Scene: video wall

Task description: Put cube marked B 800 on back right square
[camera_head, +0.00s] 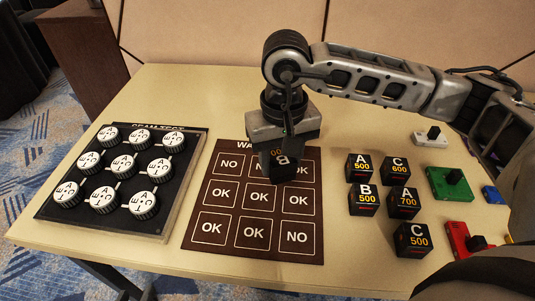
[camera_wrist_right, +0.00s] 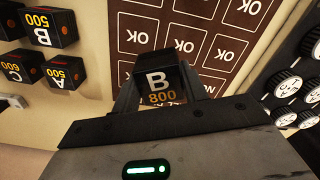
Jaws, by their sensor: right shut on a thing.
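The black cube marked B 800 (camera_head: 283,167) is between the jaws of my right gripper (camera_head: 283,152), over the back row of the brown board (camera_head: 188,241). Its B and 800 face the camera in the right wrist view (camera_wrist_right: 160,84). The gripper is shut on it. The back right square (camera_head: 303,169) of the board reads OK and shows partly, just right of the cube. The cube and gripper largely hide the back middle square. Whether the cube touches the board I cannot tell. My left gripper is not in view.
Several black cubes, such as B 500 (camera_head: 363,200) and C 600 (camera_head: 395,170), stand right of the board. A panel of white knobs (camera_head: 187,185) lies left. Green (camera_head: 450,183) and red (camera_head: 461,238) blocks sit at the right. The tabletop behind the board is clear.

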